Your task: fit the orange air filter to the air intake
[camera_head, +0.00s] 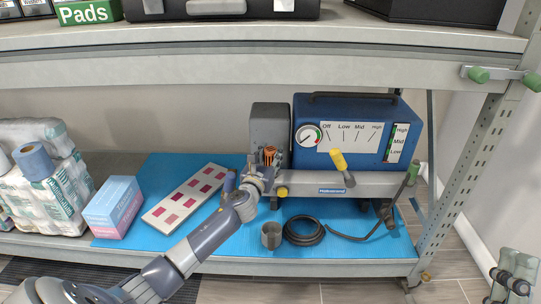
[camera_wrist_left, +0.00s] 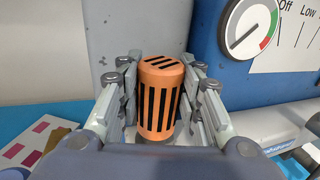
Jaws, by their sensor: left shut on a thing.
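The orange air filter (camera_wrist_left: 160,95) is a short upright cylinder with black slots. It also shows small in the head view (camera_head: 269,152), in front of the grey box of the blue machine (camera_head: 345,150). My left gripper (camera_head: 264,170) is shut on it, with fingers on both sides in the wrist view (camera_wrist_left: 160,105). The filter's lower end is largely hidden, with a bit of grey below it. I cannot tell whether it touches the air intake, which I cannot make out clearly. My right gripper (camera_head: 511,284) shows at the lower right edge, away from the machine.
A grey cup (camera_head: 271,235) and a coiled black hose (camera_head: 304,230) lie on the blue mat (camera_head: 220,242) in front of the machine. A colour-swatch board (camera_head: 184,196), a tissue box (camera_head: 113,207) and wrapped rolls (camera_head: 50,190) stand left. The upper shelf (camera_head: 250,68) hangs above.

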